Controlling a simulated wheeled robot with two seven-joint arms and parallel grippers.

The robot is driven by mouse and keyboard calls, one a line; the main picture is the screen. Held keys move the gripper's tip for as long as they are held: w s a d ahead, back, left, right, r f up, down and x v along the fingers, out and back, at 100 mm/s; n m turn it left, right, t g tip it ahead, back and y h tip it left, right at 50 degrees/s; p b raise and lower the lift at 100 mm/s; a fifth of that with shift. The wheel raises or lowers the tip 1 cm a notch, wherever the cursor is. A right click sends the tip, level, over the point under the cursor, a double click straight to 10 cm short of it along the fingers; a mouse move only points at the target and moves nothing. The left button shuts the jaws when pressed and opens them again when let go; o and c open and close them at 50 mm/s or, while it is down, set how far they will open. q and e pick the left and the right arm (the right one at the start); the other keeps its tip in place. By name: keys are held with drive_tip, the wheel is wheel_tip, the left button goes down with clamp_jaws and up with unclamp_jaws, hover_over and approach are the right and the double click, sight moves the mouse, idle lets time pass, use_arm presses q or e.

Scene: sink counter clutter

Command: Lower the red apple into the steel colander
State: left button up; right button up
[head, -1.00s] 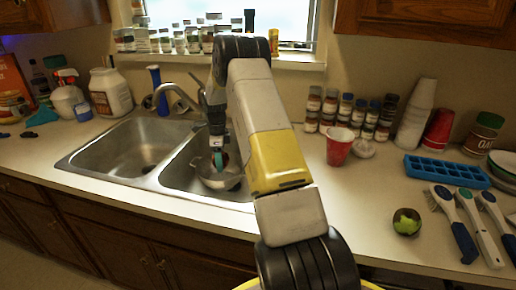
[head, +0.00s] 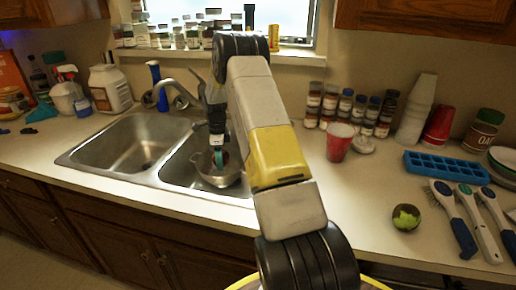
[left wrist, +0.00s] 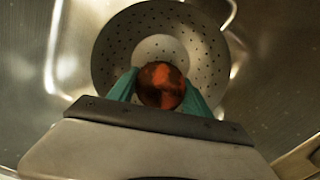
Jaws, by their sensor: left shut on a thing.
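My left gripper (head: 218,158) is shut on the red apple (left wrist: 161,85), with a teal fingertip on each side of it in the left wrist view. The steel colander (head: 222,180) sits in the right sink basin, and its perforated wall (left wrist: 110,52) shows around and beyond the apple in the left wrist view. In the head view the fingertips are at the colander's mouth, pointing down. I cannot tell whether the apple touches the colander's bottom. The apple is mostly hidden by the fingers in the head view. My right gripper is not in view.
The left basin (head: 125,146) is empty. The faucet (head: 172,90) stands behind the sink near my arm. A red cup (head: 339,143), several spice jars and a blue ice tray (head: 447,168) are on the right counter. The counter's front middle is partly covered by my arm.

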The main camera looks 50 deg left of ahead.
use_arm(q)
drive_tip(key=shift+f, duration=2.7)
idle(1.0)
drive_tip(key=o, duration=1.6)
wheel_tip(320, 180, up, 8)
drive_tip(key=shift+f, duration=0.1)
